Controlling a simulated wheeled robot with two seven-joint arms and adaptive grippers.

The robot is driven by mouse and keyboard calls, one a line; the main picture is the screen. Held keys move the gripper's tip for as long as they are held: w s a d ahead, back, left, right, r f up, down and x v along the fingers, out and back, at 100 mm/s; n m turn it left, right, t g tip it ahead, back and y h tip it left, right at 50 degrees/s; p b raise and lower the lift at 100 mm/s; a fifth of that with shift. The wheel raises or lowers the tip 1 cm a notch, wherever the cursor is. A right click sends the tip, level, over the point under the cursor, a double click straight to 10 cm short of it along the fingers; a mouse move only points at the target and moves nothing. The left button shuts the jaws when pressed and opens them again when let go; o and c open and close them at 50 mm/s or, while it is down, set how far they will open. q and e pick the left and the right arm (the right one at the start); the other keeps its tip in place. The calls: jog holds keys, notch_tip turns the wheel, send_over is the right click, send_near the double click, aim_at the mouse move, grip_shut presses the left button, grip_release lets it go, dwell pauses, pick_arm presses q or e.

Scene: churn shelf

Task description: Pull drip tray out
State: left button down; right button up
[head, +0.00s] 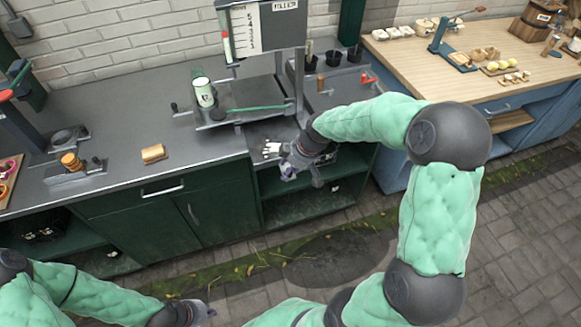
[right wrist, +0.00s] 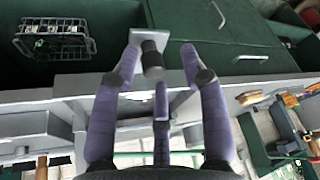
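The drip tray appears as a grey, shallow slab (head: 262,133) under the coffee machine in the head view, partly hidden by my right gripper. My right gripper (head: 283,158) is at its front, by the counter edge. In the right wrist view, the spread purple fingers of my right gripper (right wrist: 160,55) stand around a dark, short knob (right wrist: 152,60) with a pale plate (right wrist: 150,36). A gap shows on the knob's right, so the fingers are not closed on it. My left gripper (head: 196,311) is low at the bottom edge, away from the counter; its fingers are unclear.
A green-white cup (head: 203,92) stands on the machine's left side. A small tan block (head: 153,153) lies on the grey counter (head: 120,125). Green cabinets with open shelves (head: 310,205) are below. A wooden table (head: 470,75) with food stands at right.

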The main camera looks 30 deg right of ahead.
jog(key=shift+d, duration=0.15)
jog(key=shift+d, duration=0.1)
jog(key=v, duration=1.2)
jog(key=shift+w, duration=0.1)
